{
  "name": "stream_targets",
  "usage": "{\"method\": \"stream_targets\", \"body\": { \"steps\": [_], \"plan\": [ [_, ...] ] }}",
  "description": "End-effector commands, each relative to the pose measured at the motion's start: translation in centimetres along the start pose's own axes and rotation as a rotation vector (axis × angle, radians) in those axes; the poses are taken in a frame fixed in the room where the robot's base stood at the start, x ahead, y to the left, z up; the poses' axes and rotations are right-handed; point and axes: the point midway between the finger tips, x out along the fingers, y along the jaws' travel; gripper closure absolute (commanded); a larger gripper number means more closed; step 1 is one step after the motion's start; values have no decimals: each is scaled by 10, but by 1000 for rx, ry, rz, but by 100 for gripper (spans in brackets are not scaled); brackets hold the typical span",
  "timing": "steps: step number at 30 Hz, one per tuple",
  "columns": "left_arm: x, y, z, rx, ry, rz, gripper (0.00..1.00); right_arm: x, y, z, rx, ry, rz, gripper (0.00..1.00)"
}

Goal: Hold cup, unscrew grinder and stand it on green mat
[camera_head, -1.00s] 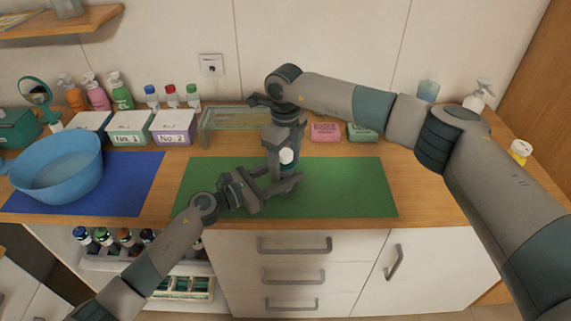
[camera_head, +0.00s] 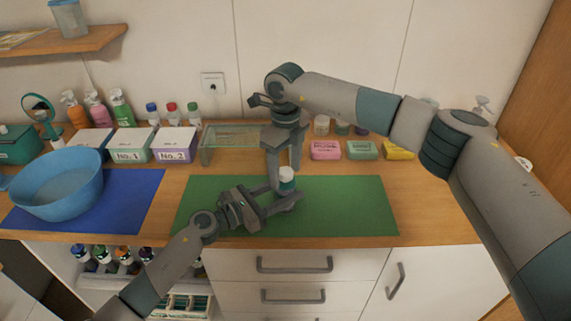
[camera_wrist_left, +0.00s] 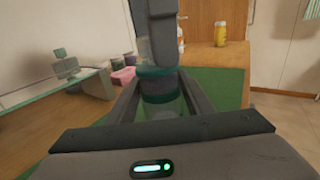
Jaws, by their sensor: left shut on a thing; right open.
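The grinder (camera_head: 287,174), with a white top and a teal band, stands upright over the green mat (camera_head: 345,205). My left gripper (camera_head: 286,197) is shut on the clear cup (camera_wrist_left: 160,103) at its lower part, holding it from the left. The teal band (camera_wrist_left: 158,72) shows above the cup in the left wrist view. My right gripper (camera_head: 284,163) points down from above and is open, its fingers around or just above the white top. One right finger hides much of the top in the left wrist view. I cannot tell whether grinder and cup are apart.
A blue bowl (camera_head: 62,183) sits on a blue mat (camera_head: 135,195) at the left. Boxes No. 1 (camera_head: 131,146) and No. 2 (camera_head: 174,145), a glass stand (camera_head: 232,140) and soap bars (camera_head: 362,150) line the back. The green mat's right part is clear.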

Motion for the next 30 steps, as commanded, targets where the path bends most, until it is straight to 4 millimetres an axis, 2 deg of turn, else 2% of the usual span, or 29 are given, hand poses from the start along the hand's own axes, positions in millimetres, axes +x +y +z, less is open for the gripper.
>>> {"method": "stream_targets", "body": {
  "steps": [15, 30],
  "plan": [
    [0, 0, 0, 0, 0, 0, 100, -29, 1, 0, 465, -1, 1, 41],
    [0, 0, 0, 0, 0, 0, 100, -30, 0, 0, 505, 0, 0, 41]
  ]
}}
